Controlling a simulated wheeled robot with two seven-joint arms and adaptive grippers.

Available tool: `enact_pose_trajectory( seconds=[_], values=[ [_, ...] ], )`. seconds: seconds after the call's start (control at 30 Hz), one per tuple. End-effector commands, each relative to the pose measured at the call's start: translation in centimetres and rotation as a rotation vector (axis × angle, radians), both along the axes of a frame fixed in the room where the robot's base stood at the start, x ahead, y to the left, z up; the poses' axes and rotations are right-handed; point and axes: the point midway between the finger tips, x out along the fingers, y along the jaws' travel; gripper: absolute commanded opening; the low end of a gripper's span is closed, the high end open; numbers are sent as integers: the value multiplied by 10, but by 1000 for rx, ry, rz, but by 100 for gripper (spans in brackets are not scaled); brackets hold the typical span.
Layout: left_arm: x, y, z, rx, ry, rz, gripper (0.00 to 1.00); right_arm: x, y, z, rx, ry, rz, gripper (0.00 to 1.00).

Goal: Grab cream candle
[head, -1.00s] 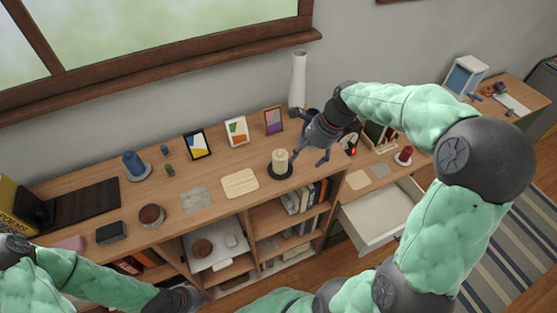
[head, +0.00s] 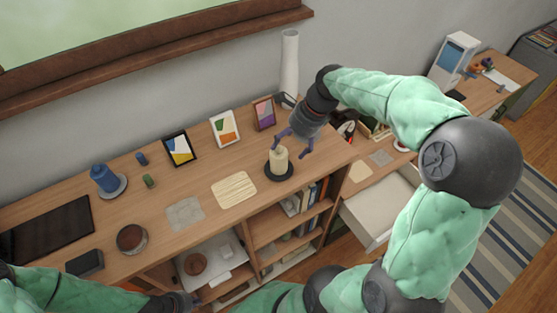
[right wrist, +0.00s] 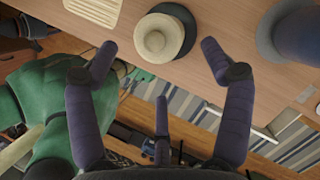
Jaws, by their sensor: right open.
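The cream candle (head: 279,160) stands upright on a round dark dish (head: 269,173) near the front edge of the wooden shelf top. It also shows in the right wrist view, where the candle (right wrist: 157,40) lies ahead of the fingers. My right gripper (head: 292,147) is open, with its purple fingers just above and to the right of the candle. In the right wrist view my right gripper (right wrist: 157,48) has its fingertips spread to either side of the candle, and nothing is held. My left gripper (head: 186,304) is low at the bottom edge, and its fingers are unclear.
A slatted wooden board (head: 234,190) lies left of the candle. A large blue object (right wrist: 300,32) on a grey disc is close on the right in the right wrist view. Picture frames (head: 224,128) and a tall pale vase (head: 290,65) stand behind. An open drawer (head: 376,212) is at right.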

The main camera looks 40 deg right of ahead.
Motion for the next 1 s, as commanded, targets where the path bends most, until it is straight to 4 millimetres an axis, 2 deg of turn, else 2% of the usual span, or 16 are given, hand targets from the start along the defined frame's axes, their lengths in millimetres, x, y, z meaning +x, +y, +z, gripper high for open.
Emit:
enact_pose_trajectory(
  seconds=[0.23,0.53,0.83,0.87,1.0],
  values=[
    [0,0,1,0,-1,0,0,5,6,-16,1,2,2,81],
    [0,0,2,0,-1,0,0,16,18,-51,2,2,2,81],
    [0,0,2,0,-1,0,0,18,19,-55,0,0,1,81],
    [0,0,2,0,-1,0,0,18,19,-55,0,0,1,78],
    [0,0,2,0,-1,0,0,18,19,-55,0,0,1,39]
  ],
)
